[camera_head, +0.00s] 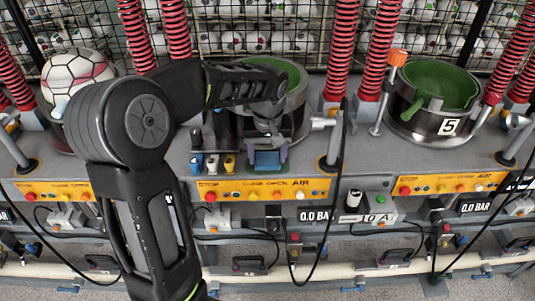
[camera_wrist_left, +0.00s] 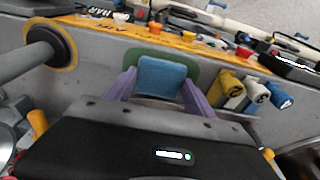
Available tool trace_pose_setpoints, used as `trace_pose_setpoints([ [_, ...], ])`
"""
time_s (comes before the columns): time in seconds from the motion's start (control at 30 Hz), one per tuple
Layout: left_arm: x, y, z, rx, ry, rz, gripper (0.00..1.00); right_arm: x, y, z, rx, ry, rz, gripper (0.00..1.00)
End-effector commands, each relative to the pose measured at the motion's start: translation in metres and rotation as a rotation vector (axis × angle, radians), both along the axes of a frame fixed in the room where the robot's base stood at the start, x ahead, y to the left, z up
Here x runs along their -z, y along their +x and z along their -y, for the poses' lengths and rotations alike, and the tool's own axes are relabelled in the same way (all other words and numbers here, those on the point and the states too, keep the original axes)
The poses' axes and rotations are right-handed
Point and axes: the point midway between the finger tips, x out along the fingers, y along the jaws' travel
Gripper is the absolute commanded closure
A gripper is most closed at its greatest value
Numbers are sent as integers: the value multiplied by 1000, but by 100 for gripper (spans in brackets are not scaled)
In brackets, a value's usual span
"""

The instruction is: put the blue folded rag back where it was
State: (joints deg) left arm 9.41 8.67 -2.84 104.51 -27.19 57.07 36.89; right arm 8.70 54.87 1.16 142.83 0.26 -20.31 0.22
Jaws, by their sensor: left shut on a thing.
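The blue folded rag (camera_wrist_left: 162,80) is between the purple fingers of my left gripper (camera_head: 267,160), which is shut on it. A green patch (camera_wrist_left: 189,58) on the grey machine ledge shows around the rag's edge in the left wrist view. The rag lies over this patch in both views; whether it touches the surface I cannot tell. In the head view the rag (camera_head: 267,158) is small and partly hidden by the gripper. My right gripper is not in view.
Yellow, white and blue-capped nozzles (camera_wrist_left: 257,93) stand close beside the gripper. A dark round-based post (camera_wrist_left: 47,46) rises on its other side. A yellow button panel (camera_head: 262,189) runs along the front edge. The green-lined cup numbered 5 (camera_head: 436,92) stands at right.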

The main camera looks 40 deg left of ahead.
Motion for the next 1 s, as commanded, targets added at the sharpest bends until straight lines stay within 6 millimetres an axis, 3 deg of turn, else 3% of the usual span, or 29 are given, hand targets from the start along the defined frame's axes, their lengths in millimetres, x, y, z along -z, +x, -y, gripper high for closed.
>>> trace_pose_setpoints([
  [0.37,5,0,0,0,1,1,81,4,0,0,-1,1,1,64],
  [0.4,4,0,0,0,1,1,35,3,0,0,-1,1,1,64],
  [0.63,3,0,0,0,1,1,16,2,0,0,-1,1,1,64],
  [1.0,-2,0,0,0,0,1,16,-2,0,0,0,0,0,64],
])
